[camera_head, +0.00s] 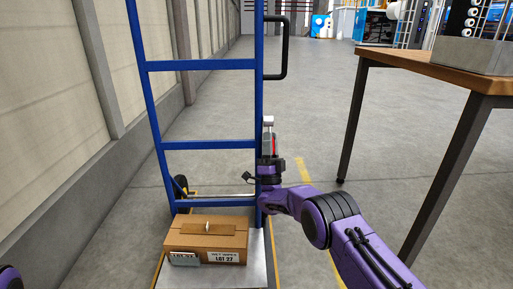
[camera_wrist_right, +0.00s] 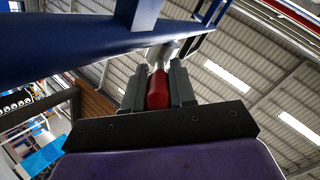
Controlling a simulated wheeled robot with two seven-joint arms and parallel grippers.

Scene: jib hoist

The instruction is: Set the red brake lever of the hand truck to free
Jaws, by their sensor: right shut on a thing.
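The blue hand truck (camera_head: 208,145) stands upright ahead, with a black handle loop (camera_head: 285,47) at its upper right. Its red brake lever (camera_head: 274,143) sits on the right rail and is mostly hidden by my right gripper (camera_head: 269,138) in the head view. In the right wrist view, the red lever (camera_wrist_right: 158,90) lies between the two grey fingers of my right gripper (camera_wrist_right: 158,88), which is shut on it. The truck's blue rail runs just beside the fingers. My left gripper is not in view; only a bit of purple arm shows at lower left.
A cardboard box (camera_head: 206,240) labelled LOT 27 rests on the truck's metal toe plate (camera_head: 257,265). A wooden-topped table (camera_head: 430,68) with dark legs stands at right. A wall (camera_head: 50,90) runs along the left. The floor between truck and table is clear.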

